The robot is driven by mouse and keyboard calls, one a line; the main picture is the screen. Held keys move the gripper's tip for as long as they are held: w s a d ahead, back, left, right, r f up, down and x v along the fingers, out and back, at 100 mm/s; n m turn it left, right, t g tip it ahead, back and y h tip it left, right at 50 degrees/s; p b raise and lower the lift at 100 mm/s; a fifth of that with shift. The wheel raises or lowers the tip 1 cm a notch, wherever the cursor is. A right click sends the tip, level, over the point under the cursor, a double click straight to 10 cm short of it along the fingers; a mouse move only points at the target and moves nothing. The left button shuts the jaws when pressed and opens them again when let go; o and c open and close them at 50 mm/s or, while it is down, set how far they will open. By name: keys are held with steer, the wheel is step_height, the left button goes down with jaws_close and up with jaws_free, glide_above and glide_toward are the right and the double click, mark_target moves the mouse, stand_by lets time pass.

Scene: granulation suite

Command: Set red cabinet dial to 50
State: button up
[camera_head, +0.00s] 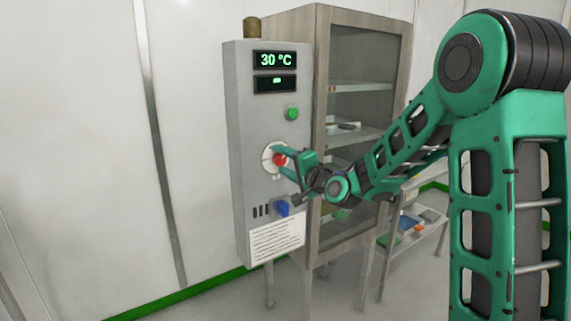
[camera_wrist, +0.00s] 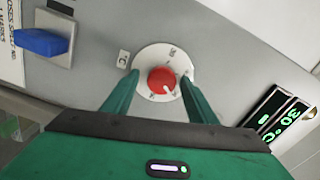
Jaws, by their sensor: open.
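The red dial (camera_head: 279,160) sits on a round white scale plate on the front of the grey control cabinet (camera_head: 240,120). In the wrist view the red dial (camera_wrist: 162,80) shows a small white mark at its lower right edge. The cabinet display (camera_head: 275,60) reads 30 °C. My gripper (camera_head: 281,160) is at the dial. In the wrist view my gripper (camera_wrist: 160,80) is open, with one green finger on each side of the dial. A gap shows between each finger and the red knob.
A blue switch (camera_head: 281,207) sits below the dial, and a green button (camera_head: 291,113) above it. A printed label (camera_head: 277,241) is low on the panel. A glass-fronted drying cabinet (camera_head: 360,90) with shelves stands right behind. A low trolley (camera_head: 415,225) is farther right.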

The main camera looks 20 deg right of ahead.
steer(key=v, duration=1)
steer(key=shift+s, duration=0.3)
steer(key=shift+d, duration=0.1)
steer(key=s+d+f+n+g+h, duration=0.25)
steer(key=s+d+f+g, duration=0.2)
steer(key=s+f, duration=0.3)
steer(key=s+d+f+n+g+h, duration=0.2)
steer(key=s+d+f+n+g, duration=0.3)
steer(key=s, duration=0.3)
steer(key=s+d+f+m+g, duration=0.1)
steer(key=s+g, duration=0.3)
steer(key=s, duration=0.8)
steer(key=s+d+f+m+g, duration=0.1)
steer(key=s+d+g, duration=0.3)
steer(key=s, duration=0.8)
steer(key=shift+s+d+h, duration=0.15)
steer(key=shift+s+h, duration=0.25)
steer(key=shift+h, duration=0.05)
